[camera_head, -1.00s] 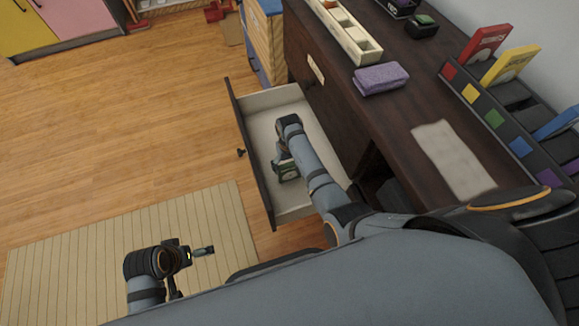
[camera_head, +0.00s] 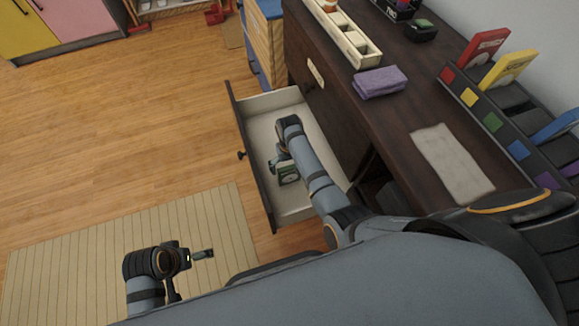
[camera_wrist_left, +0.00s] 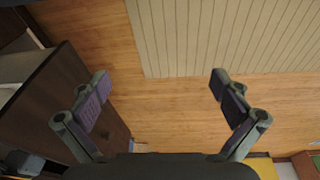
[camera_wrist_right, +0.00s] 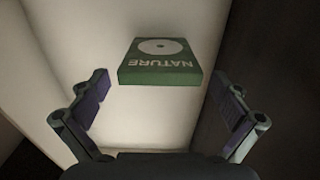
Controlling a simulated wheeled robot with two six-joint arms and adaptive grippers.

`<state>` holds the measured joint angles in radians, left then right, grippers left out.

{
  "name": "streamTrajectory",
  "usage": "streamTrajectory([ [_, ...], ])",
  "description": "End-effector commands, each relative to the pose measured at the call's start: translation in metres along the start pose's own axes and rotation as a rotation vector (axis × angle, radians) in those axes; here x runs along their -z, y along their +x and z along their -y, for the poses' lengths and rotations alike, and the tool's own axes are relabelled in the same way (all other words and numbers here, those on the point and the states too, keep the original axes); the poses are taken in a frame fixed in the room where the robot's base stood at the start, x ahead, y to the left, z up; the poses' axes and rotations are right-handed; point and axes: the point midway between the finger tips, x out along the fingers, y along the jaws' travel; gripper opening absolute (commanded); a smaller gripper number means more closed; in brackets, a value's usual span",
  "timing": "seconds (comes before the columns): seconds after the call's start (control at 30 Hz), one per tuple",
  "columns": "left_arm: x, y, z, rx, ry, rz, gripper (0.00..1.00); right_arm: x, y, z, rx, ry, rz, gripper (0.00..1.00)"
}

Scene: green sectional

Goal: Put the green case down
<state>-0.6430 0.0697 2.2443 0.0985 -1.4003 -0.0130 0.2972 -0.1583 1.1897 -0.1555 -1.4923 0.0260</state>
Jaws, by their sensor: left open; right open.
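The green case (camera_wrist_right: 160,68), with a white label reading "NATURE" and a disc picture, lies in the open drawer (camera_head: 262,118). In the head view the case (camera_head: 289,178) shows partly beside my right gripper (camera_head: 280,165). In the right wrist view my right gripper (camera_wrist_right: 165,108) is open, its two fingers apart with the case ahead of and between them, not clasped. My left gripper (camera_head: 197,253) is open and empty above the floor; both its fingers show spread in the left wrist view (camera_wrist_left: 160,95).
The dark desk (camera_head: 400,110) carries a purple cloth (camera_head: 380,82), a beige compartment tray (camera_head: 350,38), a pale sheet (camera_head: 452,162) and a colour-marked rack (camera_head: 500,125) with a red case and a yellow case. A striped rug (camera_head: 90,265) lies on clear wooden floor.

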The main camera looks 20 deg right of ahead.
Motion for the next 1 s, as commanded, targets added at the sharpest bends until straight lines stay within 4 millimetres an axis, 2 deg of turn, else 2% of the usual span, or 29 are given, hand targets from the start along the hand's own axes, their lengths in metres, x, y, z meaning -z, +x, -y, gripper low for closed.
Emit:
streamTrajectory([
  [0.03, 0.004, -0.015, 0.002, 0.009, 0.001, 0.017, 1.00, 0.001, -0.017, 0.000, 0.001, 0.000, -0.003, 1.00],
  [0.17, 0.003, -0.032, 0.007, 0.033, -0.002, 0.087, 1.00, 0.001, -0.046, 0.001, 0.001, 0.000, -0.003, 1.00],
  [0.3, 0.000, -0.003, 0.013, 0.043, -0.008, 0.090, 1.00, 0.001, -0.058, 0.001, 0.001, 0.000, -0.001, 1.00],
  [0.5, -0.001, 0.012, 0.017, 0.047, -0.011, 0.083, 1.00, 0.001, -0.064, 0.001, 0.001, 0.000, -0.001, 1.00],
  [1.0, -0.001, 0.012, 0.017, 0.047, -0.011, 0.083, 1.00, 0.001, -0.066, 0.000, 0.000, 0.000, -0.001, 1.00],
])
